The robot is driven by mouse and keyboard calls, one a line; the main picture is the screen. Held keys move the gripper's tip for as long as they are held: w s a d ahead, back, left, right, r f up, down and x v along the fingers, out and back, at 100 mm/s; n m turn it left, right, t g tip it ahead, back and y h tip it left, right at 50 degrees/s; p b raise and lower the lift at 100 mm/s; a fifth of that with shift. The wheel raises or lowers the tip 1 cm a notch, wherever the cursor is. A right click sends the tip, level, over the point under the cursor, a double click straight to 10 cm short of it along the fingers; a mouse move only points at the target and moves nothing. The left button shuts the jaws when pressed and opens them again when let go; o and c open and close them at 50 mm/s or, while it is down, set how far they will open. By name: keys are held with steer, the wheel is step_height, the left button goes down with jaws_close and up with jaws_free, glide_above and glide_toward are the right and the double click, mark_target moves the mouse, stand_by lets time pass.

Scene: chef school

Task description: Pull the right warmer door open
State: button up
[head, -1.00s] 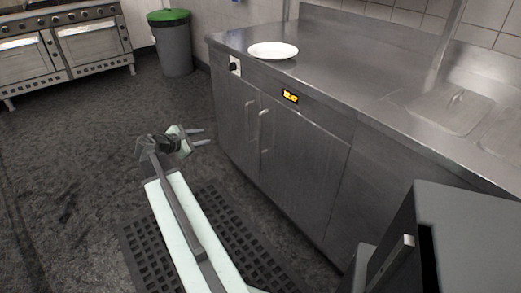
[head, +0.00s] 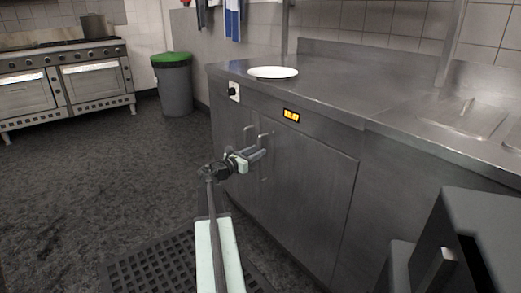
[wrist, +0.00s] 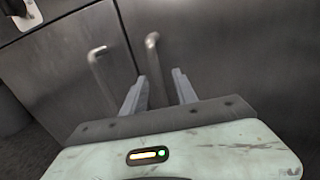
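The right warmer door (head: 312,185) is a flat steel panel and looks shut. Its upright bar handle (head: 264,140) is beside the left door's handle (head: 248,134). In the wrist view the right handle (wrist: 152,42) runs down into the space between my fingertips, and the left handle (wrist: 96,62) lies outside them to the left. My gripper (head: 262,153) is open in front of the handles; its two fingers (wrist: 160,76) point at the door. I cannot tell whether they touch the handle, and its lower part is hidden in the head view.
The warmer's counter (head: 340,92) holds a white plate (head: 273,72). A lit display (head: 291,115) and a knob (head: 233,91) are on the front. A bin (head: 174,88) and ovens (head: 65,85) stand at the back left. The floor (head: 90,190) left of the warmer is clear.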

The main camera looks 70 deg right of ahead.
steer(key=shift+x, duration=1.2)
steer(key=c, duration=0.7)
jaws_close()
steer(key=shift+s, duration=0.15)
